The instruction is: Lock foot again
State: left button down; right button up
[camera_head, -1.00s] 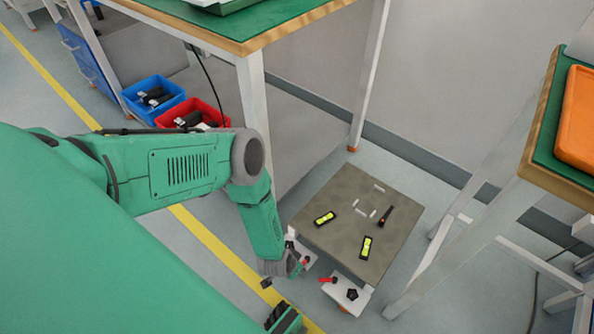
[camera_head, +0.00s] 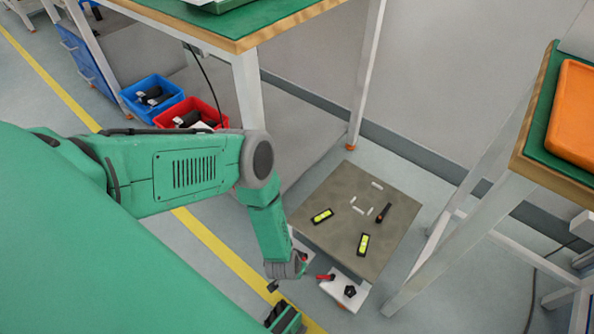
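A low grey-brown plate (camera_head: 340,235) stands on the floor with white feet at its near edge. The near right foot (camera_head: 337,297) is a white block with a red lever (camera_head: 325,277) and a black knob (camera_head: 350,291). The near left foot (camera_head: 299,243) is mostly hidden behind my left arm. My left gripper (camera_head: 287,272) hangs down at the near left foot, left of the red lever and apart from it. A dark tip shows at its lower side. It is too small to tell whether it is open or shut. My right gripper cannot be made out.
Two yellow spirit levels (camera_head: 322,216) (camera_head: 364,244) and a dark tool (camera_head: 383,213) lie on the plate. A workbench (camera_head: 280,25) stands behind, another (camera_head: 555,160) at the right. A blue bin (camera_head: 152,97) and a red bin (camera_head: 190,113) sit at the left.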

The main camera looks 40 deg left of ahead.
pick_arm(q)
jog(key=d+n+y, duration=0.1)
jog(key=n, duration=0.1)
jog(key=d+n+g+y, duration=0.1)
jog(key=n, duration=0.2)
jog(key=w+d+n, duration=0.1)
jog(key=n, duration=0.2)
jog(key=shift+d+g+y, duration=0.1)
jog(key=shift+g+y, duration=0.2)
jog(key=shift+y, duration=0.1)
jog(key=shift+d, duration=0.1)
jog(key=c, duration=1.6)
grip_release()
jog(key=shift+w, duration=0.1)
jog(key=v, duration=1.2)
